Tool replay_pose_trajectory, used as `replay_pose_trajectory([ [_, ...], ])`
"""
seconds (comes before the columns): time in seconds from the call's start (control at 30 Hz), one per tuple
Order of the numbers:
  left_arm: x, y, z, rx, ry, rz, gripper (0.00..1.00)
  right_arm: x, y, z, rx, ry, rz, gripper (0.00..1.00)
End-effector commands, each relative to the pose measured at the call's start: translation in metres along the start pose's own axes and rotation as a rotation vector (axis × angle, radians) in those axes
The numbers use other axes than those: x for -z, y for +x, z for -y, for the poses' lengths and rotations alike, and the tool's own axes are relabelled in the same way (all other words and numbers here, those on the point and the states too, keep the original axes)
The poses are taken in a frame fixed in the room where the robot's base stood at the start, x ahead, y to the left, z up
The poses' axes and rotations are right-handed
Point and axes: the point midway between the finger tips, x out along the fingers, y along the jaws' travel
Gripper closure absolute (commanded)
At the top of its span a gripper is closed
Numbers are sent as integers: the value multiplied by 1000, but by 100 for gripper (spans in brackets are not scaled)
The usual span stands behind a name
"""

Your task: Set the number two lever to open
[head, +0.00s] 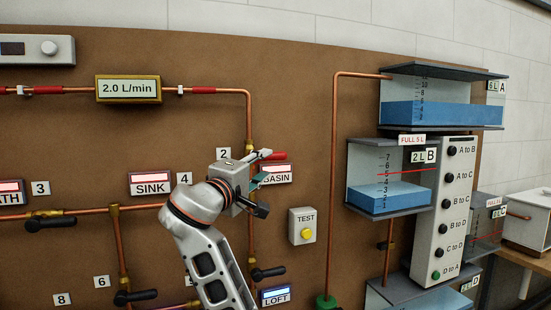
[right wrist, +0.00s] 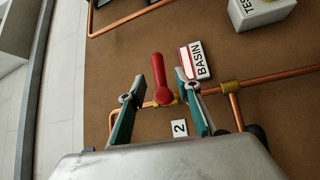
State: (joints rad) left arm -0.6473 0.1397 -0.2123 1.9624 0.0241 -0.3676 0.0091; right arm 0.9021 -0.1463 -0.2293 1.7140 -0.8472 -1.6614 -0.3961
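The number two lever is a red handle (head: 274,156) beside the BASIN label (head: 276,175). In the head view it points right, across the upright copper pipe. The number 2 plate (head: 223,154) is just left of it. My right gripper (head: 262,167) is at the lever and hides its pivot in the head view. The left gripper is not in view.
Black levers (head: 268,273) sit on neighbouring pipes below and left. A TEST box (head: 302,226) with a yellow button is to the right. A flow display (head: 128,88) reads 2.0 L/min. Tanks and a button panel (head: 442,195) stand further right.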

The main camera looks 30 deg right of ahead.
Motion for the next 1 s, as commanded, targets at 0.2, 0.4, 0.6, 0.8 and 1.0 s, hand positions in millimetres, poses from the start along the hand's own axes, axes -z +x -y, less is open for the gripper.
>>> replay_pose_trajectory([
  [0.2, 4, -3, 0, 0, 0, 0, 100, 0, 19, -5, -6, -3, 5, 67],
  [0.4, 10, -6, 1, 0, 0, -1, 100, 0, 51, -5, -5, -2, 5, 67],
  [0.6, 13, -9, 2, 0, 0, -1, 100, 0, 72, -4, -4, -2, 3, 67],
  [0.8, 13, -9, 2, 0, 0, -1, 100, 0, 78, -3, -3, 0, 1, 67],
  [1.0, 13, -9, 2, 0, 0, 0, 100, 0, 78, -2, -2, 0, 1, 75],
])
